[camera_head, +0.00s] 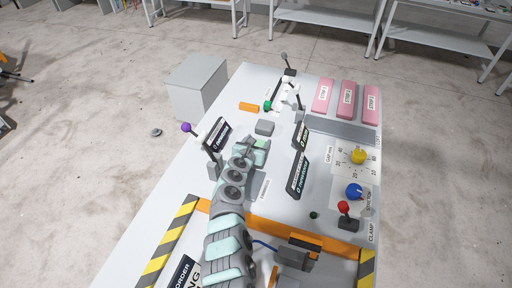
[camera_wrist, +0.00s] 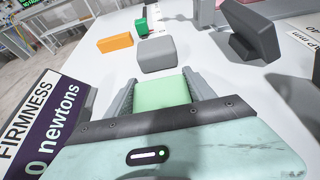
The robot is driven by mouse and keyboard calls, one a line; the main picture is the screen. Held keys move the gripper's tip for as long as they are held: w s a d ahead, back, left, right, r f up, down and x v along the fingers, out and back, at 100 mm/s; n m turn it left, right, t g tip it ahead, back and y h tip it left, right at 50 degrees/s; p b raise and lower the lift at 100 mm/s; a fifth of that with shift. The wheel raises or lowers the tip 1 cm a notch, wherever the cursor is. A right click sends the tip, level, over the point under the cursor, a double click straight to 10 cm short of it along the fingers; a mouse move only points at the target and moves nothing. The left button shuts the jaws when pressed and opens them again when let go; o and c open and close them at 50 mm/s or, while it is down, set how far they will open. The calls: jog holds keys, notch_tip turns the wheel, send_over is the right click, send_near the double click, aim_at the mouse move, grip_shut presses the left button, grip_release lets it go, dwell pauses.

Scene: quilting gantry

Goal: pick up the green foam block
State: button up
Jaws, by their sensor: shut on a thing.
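The green foam block (camera_wrist: 162,93) is pale green and sits between the two grey fingers of my gripper (camera_wrist: 161,84) in the wrist view. The fingers are shut on it from both sides. In the head view my gripper (camera_head: 256,150) is over the white table, left of the middle, and largely covers the block. I cannot tell whether the block touches the table or is raised.
A grey block (camera_wrist: 157,53) stands just beyond my gripper, with an orange block (camera_wrist: 115,43) farther left. A sign with a purple-knobbed lever (camera_head: 186,127) is to the left. Black signs (camera_head: 298,175), a yellow knob (camera_head: 359,157) and pink blocks (camera_head: 346,98) are right.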

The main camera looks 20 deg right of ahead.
aim_at(258, 140)
notch_tip(258, 140, up, 20)
jog(key=p, duration=0.8)
jog(key=shift+d, duration=0.1)
jog(key=s+d+r, duration=0.1)
jog(key=d+r, duration=0.5)
jog(key=r, duration=0.2)
jog(key=s+d+r+m+g, duration=0.1)
jog(key=s+d+r, duration=0.1)
jog(key=d+r, duration=0.4)
jog(key=shift+s+d+r+h, duration=0.25)
jog(key=shift+r+h, duration=0.05)
jog(key=shift+r, duration=0.55)
dwell(0.7)
jog(key=shift+r, duration=0.1)
